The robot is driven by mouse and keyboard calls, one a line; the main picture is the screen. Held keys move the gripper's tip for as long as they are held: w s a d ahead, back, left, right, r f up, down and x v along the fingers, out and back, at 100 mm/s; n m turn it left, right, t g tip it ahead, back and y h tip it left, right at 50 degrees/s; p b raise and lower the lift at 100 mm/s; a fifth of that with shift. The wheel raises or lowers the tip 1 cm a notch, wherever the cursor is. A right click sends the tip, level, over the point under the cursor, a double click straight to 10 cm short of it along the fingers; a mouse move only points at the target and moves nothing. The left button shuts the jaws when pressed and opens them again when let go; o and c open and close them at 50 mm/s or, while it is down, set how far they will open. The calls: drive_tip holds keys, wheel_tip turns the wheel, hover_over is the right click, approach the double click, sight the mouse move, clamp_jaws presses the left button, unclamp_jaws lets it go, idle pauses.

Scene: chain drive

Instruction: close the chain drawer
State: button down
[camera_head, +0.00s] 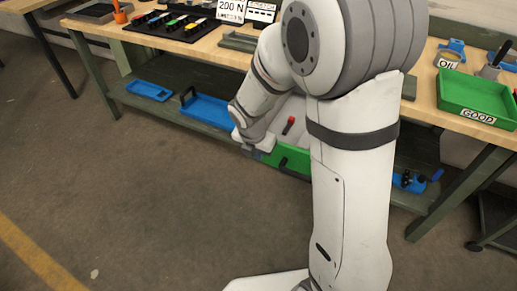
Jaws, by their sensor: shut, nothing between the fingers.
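A green-fronted drawer (293,161) sits at the lower shelf under the workbench, behind my arm. Its light inside shows, so it stands at least partly open, and a red-handled item (289,124) is in it. No label on it can be read, so I cannot tell for sure that it is the chain drawer. My gripper (257,149) is at the left end of the green front, shut and empty. Its fingertips are small, and I cannot tell whether they touch the drawer.
A blue bin (208,111) and a smaller blue tray (150,91) are on the lower shelf to the left. A green tray marked GOOD (475,95) and an oil container (447,60) stand on the benchtop at right. The floor in front is clear.

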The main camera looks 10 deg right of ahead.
drive_tip(key=w+d+f, duration=0.3)
drive_tip(key=w+f, duration=0.1)
drive_tip(key=f, duration=0.1)
drive_tip(key=shift+w+f+b, duration=0.2)
drive_tip(key=shift+f+b, duration=0.05)
drive_tip(key=shift+b, duration=0.2)
drive_tip(key=shift+w, duration=0.1)
